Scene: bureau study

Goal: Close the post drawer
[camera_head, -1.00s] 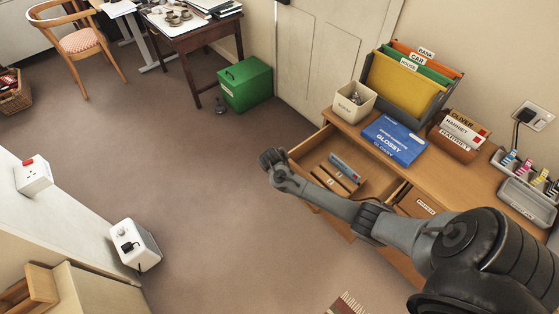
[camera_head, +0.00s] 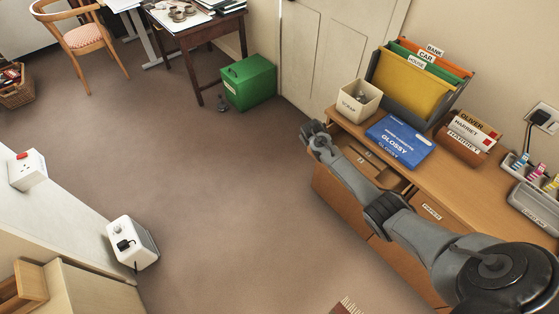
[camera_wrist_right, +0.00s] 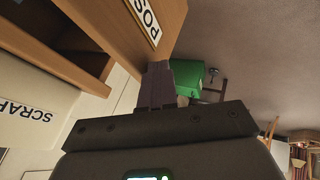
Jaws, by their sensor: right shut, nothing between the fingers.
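The post drawer (camera_head: 334,194) stands partly open from the wooden desk in the head view, with part of its inside showing. In the right wrist view its front (camera_wrist_right: 165,42) carries a label (camera_wrist_right: 145,18) reading "POS", cut off by the frame edge. My right gripper (camera_head: 313,130) is at the drawer's far front corner, its arm passing over the drawer. In the right wrist view its shut, empty fingers (camera_wrist_right: 158,84) are at the drawer front; I cannot tell whether they touch it. My left gripper is not in view.
On the desk (camera_head: 455,190) stand a scrap box (camera_head: 358,103), a blue glossy paper pack (camera_head: 402,140), a file rack (camera_head: 412,90) and a letter holder (camera_head: 465,140). A green box (camera_head: 249,83) sits on the floor by the door.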

